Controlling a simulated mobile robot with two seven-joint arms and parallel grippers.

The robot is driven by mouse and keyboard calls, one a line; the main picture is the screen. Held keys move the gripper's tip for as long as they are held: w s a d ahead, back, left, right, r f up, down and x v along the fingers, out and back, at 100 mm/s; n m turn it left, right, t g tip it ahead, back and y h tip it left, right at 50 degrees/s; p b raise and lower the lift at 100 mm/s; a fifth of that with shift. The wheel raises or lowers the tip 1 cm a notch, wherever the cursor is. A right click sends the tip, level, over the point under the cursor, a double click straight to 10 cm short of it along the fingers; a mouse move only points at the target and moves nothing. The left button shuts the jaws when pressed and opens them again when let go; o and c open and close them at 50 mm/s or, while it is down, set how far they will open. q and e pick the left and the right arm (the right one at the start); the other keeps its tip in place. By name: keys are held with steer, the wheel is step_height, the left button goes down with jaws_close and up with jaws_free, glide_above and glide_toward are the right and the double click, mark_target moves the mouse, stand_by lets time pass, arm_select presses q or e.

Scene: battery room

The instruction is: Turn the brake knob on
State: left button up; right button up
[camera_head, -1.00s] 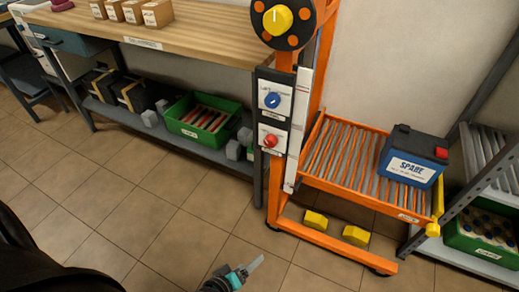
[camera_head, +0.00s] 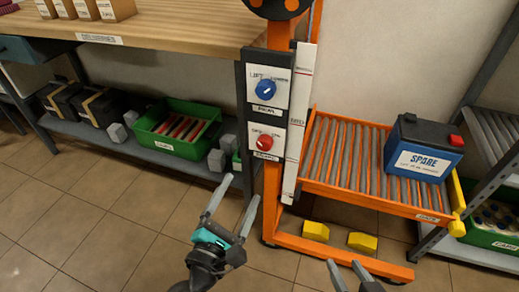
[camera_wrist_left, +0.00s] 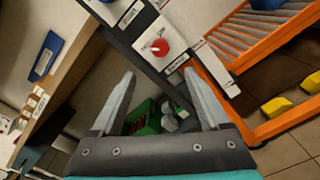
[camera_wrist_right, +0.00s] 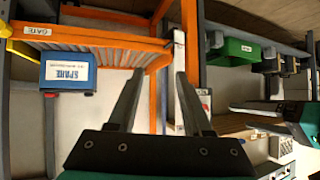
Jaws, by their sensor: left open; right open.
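A red knob (camera_head: 265,142) sits on a white plate on the dark panel of the orange lift frame; the small label below it is hard to read. It also shows in the left wrist view (camera_wrist_left: 160,47), with its pointer direction unclear. A blue knob (camera_head: 265,90) is on the plate above it. My left gripper (camera_head: 240,188) is open and empty, below and left of the red knob and apart from it; its fingers point up toward the panel. My right gripper (camera_head: 343,263) is open and empty at the bottom edge, below the orange frame's foot.
A blue battery marked SPARE (camera_head: 424,146) stands on the orange roller tray (camera_head: 370,196) at the right. Yellow blocks (camera_head: 316,231) are below it. The wooden workbench (camera_head: 190,32) is at the left, with a green crate (camera_head: 150,138) on its lower shelf. Floor in front is clear.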

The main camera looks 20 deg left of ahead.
mark_target(264, 146)
arm_select(q)
steer(key=w, duration=0.6)
steer(key=w+p, duration=0.1)
steer(key=w, duration=0.6)
steer(key=shift+d+p, duration=0.2)
steer(key=shift+p, duration=0.1)
steer(key=shift+w, duration=0.6)
arm_select(e)
steer(key=shift+s+d+f+g+h, duration=0.1)
steer(key=shift+s+d+g+h, duration=0.35)
steer(key=shift+s+d+g, duration=0.4)
steer(key=shift+s+d+f+g+h, duration=0.1)
steer(key=shift+s+d+g+h, duration=0.2)
steer(key=shift+d+g+h, duration=0.5)
steer(key=shift+d+y, duration=0.2)
steer(key=shift+y, duration=0.15)
arm_select(q)
jaws_close()
